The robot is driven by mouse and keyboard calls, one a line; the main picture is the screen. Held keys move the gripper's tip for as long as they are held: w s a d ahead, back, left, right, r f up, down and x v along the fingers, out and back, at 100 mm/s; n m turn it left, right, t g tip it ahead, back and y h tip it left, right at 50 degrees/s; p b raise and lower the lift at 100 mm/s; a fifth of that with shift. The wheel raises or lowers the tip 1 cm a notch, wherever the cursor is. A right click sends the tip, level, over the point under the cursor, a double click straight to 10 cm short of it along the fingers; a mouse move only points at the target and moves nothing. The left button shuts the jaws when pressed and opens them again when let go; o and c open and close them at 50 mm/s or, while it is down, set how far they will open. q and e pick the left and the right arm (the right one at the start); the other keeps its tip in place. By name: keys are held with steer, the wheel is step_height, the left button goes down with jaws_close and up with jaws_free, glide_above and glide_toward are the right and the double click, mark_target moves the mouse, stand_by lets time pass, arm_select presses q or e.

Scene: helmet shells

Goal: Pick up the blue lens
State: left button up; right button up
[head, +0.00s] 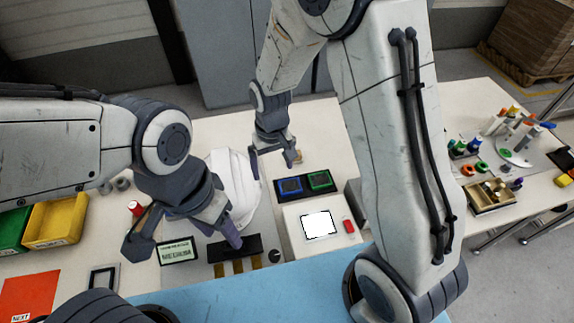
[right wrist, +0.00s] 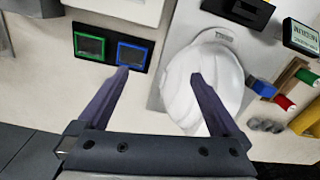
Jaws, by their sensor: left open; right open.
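The blue lens (head: 290,186) is a small dark square with a blue rim, lying in a black tray (head: 306,197) beside a green-rimmed square (head: 319,180). The right wrist view shows the blue lens (right wrist: 132,54) just beyond the tip of the gripper's left finger. My right gripper (head: 273,166) is open and empty, with its fingers spread between the lens and the white helmet shell (right wrist: 205,85); I cannot tell its height above the table. My left gripper (head: 185,240) is open and empty at the left, in front of the helmet shell (head: 240,170).
A white box with a bright screen (head: 319,224) and a red object (head: 349,226) stand in front of the tray. Yellow (head: 56,219) and green bins stand far left. A side table with tools (head: 505,150) is right.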

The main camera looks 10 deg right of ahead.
steer(key=m+p, duration=0.2)
steer(key=p, duration=0.1)
glide_above(290, 185)
step_height(290, 185, down, 5)
step_height(290, 185, down, 5)
steer(key=shift+s+r+p, duration=0.1)
steer(key=shift+r+p, duration=0.05)
steer(key=shift+p, duration=0.3)
steer(key=shift+f, duration=0.55)
step_height(290, 185, down, 4)
steer(key=p, duration=0.2)
steer(key=shift+f+p, duration=0.15)
steer(key=shift+p, duration=0.2)
steer(key=shift+f, duration=0.45)
arm_select(q)
step_height(290, 185, up, 8)
arm_select(e)
steer(key=c, duration=1.1)
steer(key=shift+r, duration=0.1)
